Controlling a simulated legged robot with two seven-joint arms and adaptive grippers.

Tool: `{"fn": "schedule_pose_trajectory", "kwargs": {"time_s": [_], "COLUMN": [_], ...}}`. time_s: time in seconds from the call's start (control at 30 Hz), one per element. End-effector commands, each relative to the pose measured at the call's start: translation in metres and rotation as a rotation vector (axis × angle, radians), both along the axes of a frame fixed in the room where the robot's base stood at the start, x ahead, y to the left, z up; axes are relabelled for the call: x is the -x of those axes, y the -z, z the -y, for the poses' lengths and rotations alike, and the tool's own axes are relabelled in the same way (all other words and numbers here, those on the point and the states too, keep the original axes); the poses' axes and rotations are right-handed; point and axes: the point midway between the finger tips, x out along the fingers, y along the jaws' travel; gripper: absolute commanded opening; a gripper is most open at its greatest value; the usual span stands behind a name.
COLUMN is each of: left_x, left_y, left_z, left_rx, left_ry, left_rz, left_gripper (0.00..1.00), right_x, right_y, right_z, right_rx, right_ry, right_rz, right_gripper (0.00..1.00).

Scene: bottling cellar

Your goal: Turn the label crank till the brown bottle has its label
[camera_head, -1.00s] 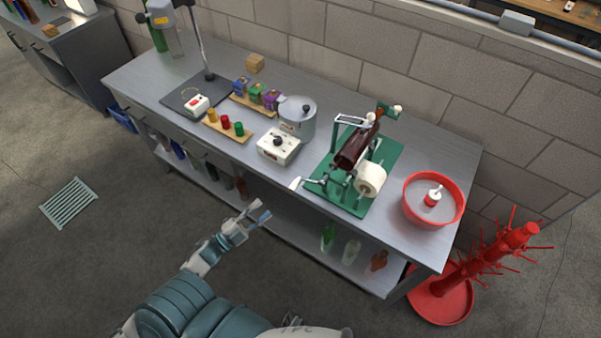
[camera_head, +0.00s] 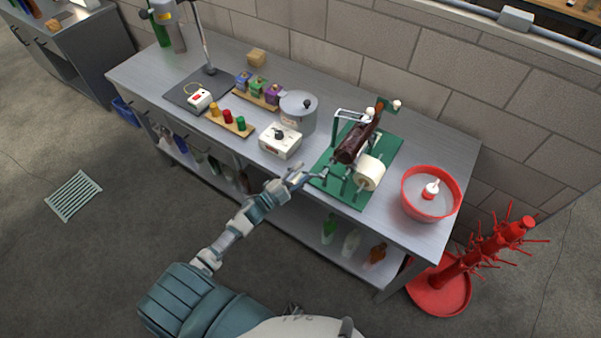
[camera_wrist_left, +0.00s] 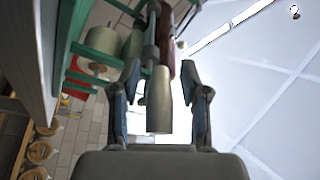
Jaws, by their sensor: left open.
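The brown bottle (camera_head: 352,146) lies on its side in the green labelling machine (camera_head: 345,195), and its visible side is plain dark brown. The white label roll (camera_head: 369,173) sits in front of it. The label crank (camera_head: 319,176) is on the machine's left side. My left gripper (camera_head: 297,176) is at the crank's handle, over the bench's front edge. In the left wrist view, the pale crank handle (camera_wrist_left: 159,100) stands between the two spread fingers of the gripper (camera_wrist_left: 160,67), with gaps on both sides. My right gripper is not in view.
A red bowl (camera_head: 431,196) stands right of the machine. A red bottle tree (camera_head: 488,258) is on the floor at the right. The floor before the bench is clear.

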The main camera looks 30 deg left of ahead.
Motion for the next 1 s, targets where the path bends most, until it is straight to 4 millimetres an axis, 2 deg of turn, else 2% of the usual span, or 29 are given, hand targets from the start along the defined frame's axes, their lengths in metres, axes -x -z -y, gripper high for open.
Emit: {"fn": "schedule_pose_trajectory", "kwargs": {"time_s": [0.17,0.3,0.37,1.0], "left_x": [0.0000,0.0001,0.0001,-0.0007], "left_y": [0.0005,0.0009,0.0008,-0.0034], "left_z": [-0.0009,-0.0019,-0.0020,-0.0046], "left_rx": [0.001,0.001,0.001,-0.005], "left_ry": [0.000,-0.001,0.000,-0.005], "left_rz": [0.000,-0.001,0.000,0.005], "left_gripper": [0.45,0.13,0.00,0.00], "right_x": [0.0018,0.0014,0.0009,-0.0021], "right_y": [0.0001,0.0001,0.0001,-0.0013], "right_z": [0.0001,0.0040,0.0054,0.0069], "right_rx": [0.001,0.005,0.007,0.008], "right_ry": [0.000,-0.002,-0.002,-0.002], "right_rz": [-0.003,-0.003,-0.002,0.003], "right_gripper": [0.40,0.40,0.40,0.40]}}
